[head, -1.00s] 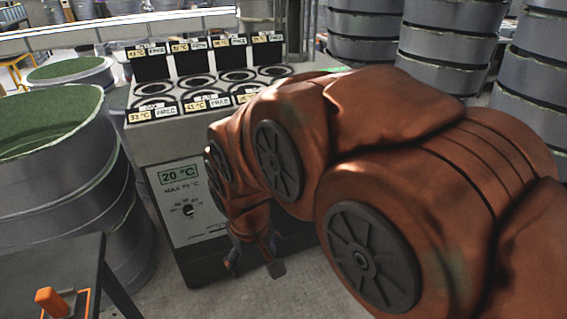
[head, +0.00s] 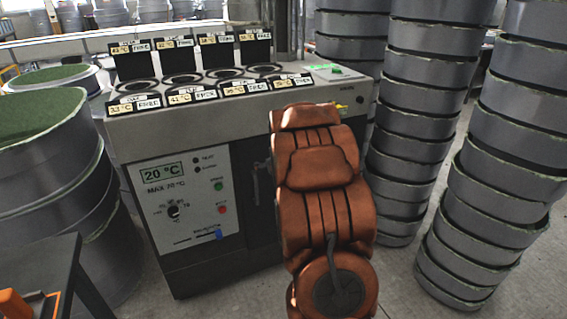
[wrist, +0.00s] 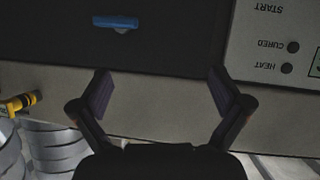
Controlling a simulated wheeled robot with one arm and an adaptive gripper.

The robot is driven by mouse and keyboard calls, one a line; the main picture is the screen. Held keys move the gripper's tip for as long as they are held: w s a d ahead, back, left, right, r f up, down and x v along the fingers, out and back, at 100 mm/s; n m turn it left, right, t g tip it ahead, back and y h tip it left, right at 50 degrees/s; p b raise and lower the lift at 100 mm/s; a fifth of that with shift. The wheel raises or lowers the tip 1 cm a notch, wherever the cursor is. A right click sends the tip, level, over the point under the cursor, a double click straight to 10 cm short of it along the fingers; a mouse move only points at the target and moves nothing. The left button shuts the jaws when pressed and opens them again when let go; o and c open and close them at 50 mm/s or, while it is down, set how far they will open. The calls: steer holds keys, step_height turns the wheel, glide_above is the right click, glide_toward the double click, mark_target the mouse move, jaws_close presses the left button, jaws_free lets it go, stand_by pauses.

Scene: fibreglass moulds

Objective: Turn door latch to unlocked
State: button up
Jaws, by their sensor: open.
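In the wrist view, which is upside down, a short blue lever (wrist: 115,22) lies flat across the dark door (wrist: 180,42). It looks like the latch; its lock marking cannot be read. My gripper (wrist: 165,92) is open and empty, its two fingers spread in front of the pale upper edge of the machine. It is apart from the lever, which shows beyond the left fingertip. In the head view my arm hides the gripper, the lever and most of the door (head: 258,215).
The control panel (head: 190,195) with a 20 °C display is left of the door. Several round wells line the machine top (head: 215,95). A yellow piece (head: 341,105) sits at its right end. Stacked grey drums (head: 415,115) crowd the right; larger ones (head: 45,190) stand left.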

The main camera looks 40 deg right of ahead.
steer(key=d+f+t+b, duration=0.45)
steer(key=d+f, duration=0.25)
steer(key=d, duration=0.3)
steer(key=shift+t, duration=0.45)
steer(key=shift+r+p+x, duration=0.1)
steer(key=shift+p+x, duration=0.25)
steer(key=shift+x, duration=1.55)
steer(key=shift+r+p+x, duration=0.15)
steer(key=shift+p+x, duration=0.2)
steer(key=shift+x, duration=1.55)
steer(key=shift+a, duration=0.15)
steer(key=shift+c, duration=0.2)
steer(key=c, duration=1)
steer(key=shift+c, duration=0.2)
